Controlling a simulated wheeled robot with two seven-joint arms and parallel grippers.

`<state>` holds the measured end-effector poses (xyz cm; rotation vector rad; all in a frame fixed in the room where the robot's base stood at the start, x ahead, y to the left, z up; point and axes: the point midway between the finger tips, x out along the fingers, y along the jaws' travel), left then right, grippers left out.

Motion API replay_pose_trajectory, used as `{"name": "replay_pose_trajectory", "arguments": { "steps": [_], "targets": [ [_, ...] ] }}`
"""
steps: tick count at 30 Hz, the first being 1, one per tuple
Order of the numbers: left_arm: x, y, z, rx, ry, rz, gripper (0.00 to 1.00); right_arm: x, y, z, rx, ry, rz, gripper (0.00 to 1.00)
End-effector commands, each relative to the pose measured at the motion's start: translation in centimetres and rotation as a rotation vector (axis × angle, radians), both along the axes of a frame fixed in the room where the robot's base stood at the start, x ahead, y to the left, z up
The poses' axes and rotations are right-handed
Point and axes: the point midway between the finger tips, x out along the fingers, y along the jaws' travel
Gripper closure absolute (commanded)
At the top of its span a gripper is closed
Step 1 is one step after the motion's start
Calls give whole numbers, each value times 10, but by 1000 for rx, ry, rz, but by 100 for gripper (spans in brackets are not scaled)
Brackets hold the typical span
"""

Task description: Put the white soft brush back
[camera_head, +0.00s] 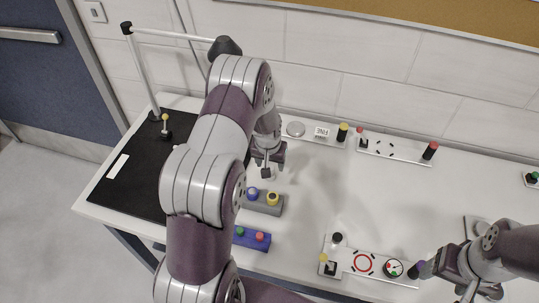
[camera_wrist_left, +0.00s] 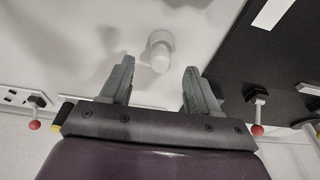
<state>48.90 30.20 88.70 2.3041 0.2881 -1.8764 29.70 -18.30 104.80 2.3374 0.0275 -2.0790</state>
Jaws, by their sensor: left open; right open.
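A small white rounded object (camera_wrist_left: 160,52), which looks like the white soft brush, stands on the white table in the left wrist view. It lies just beyond and between the fingertips of my left gripper (camera_wrist_left: 158,68), apart from both fingers. That gripper is open and empty. In the head view the left gripper (camera_head: 267,172) points down over the table behind the grey block, and it mostly hides the white object. My right gripper (camera_head: 474,292) is at the bottom right edge, partly cut off, open, with nothing seen in it.
A grey block (camera_head: 263,207) with blue and yellow knobs and a blue block (camera_head: 251,239) stand in front of the left gripper. A black mat (camera_head: 130,190) with a post frame is at left. Fixture plates (camera_head: 395,150) line the back. The table's middle is clear.

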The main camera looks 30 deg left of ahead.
Motion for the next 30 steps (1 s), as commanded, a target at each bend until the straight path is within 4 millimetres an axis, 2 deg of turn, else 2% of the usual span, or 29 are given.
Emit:
{"name": "replay_pose_trajectory", "arguments": {
  "steps": [3,6,11,14,18,21,22,25,30],
  "targets": [
    [-6,-1,30,1,-3,0,39,0,0,-4,0,0,0,33],
    [-10,-3,50,0,-2,0,39,0,0,-5,0,0,0,33],
    [-17,-8,71,-1,1,-8,39,0,0,-6,0,0,0,33],
    [-44,-40,101,-4,15,-67,39,0,0,-6,0,0,0,33],
    [-118,-92,143,-10,47,-184,39,0,0,-6,0,0,0,33],
    [-165,-112,154,-12,67,-243,39,0,0,-6,0,0,0,33],
    [-175,-115,156,-12,73,-254,39,0,0,-6,0,0,0,33],
    [-192,-119,157,-12,83,-272,39,0,0,-6,0,0,0,33],
    [-193,-119,156,-13,85,-271,39,0,0,-6,0,0,0,33]
  ]
}}
